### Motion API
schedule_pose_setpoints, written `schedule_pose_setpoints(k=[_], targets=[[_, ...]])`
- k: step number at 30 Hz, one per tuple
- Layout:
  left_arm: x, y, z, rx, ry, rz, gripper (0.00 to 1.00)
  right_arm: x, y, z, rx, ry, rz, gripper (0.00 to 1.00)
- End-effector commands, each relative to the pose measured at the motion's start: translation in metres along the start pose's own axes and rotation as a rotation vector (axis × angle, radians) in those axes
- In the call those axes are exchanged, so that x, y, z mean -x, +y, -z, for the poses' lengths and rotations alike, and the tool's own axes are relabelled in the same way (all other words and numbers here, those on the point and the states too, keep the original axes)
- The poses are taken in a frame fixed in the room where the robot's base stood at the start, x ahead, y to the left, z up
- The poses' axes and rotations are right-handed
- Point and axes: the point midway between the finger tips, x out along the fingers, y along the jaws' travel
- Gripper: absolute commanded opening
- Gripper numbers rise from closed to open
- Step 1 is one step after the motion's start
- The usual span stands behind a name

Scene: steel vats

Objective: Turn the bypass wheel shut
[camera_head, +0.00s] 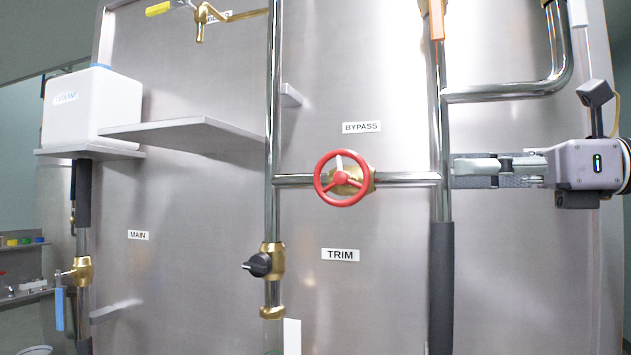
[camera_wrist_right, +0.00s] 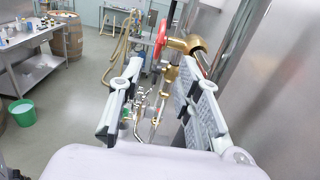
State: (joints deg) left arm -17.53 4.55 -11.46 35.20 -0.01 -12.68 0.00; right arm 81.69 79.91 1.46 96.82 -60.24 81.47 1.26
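The bypass wheel (camera_head: 341,178) is a red round handwheel on a brass valve, set in the horizontal pipe under the BYPASS label (camera_head: 361,127). My right gripper (camera_head: 456,171) is at the right, at about the wheel's height, beyond the vertical pipe and apart from the wheel. In the right wrist view my right gripper (camera_wrist_right: 155,92) is open, with nothing between its two fingers. The wheel (camera_wrist_right: 161,42) shows there edge-on, past the fingertips, with its brass valve body (camera_wrist_right: 186,44) beside it. My left gripper is not in view.
A steel vertical pipe (camera_head: 437,130) with a dark sleeve (camera_head: 441,285) stands between my right gripper and the wheel. A black knob (camera_head: 258,264) sits below, left of the TRIM label (camera_head: 340,255). A shelf (camera_head: 190,133) and white container (camera_head: 92,107) are at the left.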

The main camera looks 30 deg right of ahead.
Motion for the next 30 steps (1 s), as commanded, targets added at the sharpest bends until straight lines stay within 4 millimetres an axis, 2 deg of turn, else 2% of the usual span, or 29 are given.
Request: schedule_pose_setpoints(k=[9,18,24,30], targets=[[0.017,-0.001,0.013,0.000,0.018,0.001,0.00,-0.064,0.001,-0.003,-0.001,0.004,-0.006,0.32],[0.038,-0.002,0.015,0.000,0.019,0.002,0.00,-0.127,0.001,-0.004,-0.001,0.002,-0.007,0.32],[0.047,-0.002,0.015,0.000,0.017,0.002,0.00,-0.157,0.001,-0.002,-0.001,0.003,-0.005,0.32],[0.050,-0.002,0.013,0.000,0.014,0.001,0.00,-0.167,0.001,-0.001,0.000,0.000,-0.003,0.32]])
